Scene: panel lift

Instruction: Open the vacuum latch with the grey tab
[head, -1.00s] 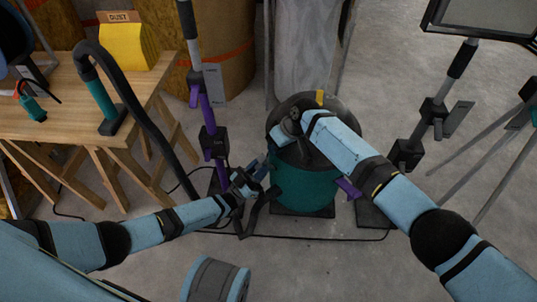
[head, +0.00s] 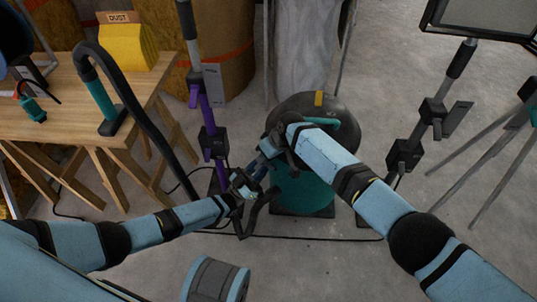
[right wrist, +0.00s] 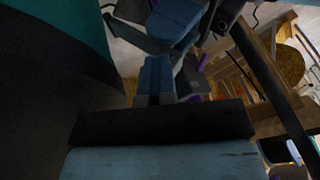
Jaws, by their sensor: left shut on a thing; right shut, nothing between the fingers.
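The vacuum (head: 303,190) is a teal drum with a dark lid, a teal handle and a yellow tab (head: 319,98); it stands upright on the floor. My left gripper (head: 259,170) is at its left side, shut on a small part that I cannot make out. My right gripper (head: 270,148) is just above, at the lid's left edge, shut and empty. In the right wrist view my right gripper's blue fingers (right wrist: 156,75) are together beside the drum (right wrist: 75,90), with my left gripper (right wrist: 178,25) close ahead. I cannot make out a grey-tabbed latch; the grippers cover that side.
A black hose (head: 150,130) runs down from the wooden table (head: 60,115). A stand with purple parts (head: 208,130) is left of the vacuum; another stand (head: 420,135) is to the right. A cable lies on the floor. Open floor (head: 465,245) shows at lower right.

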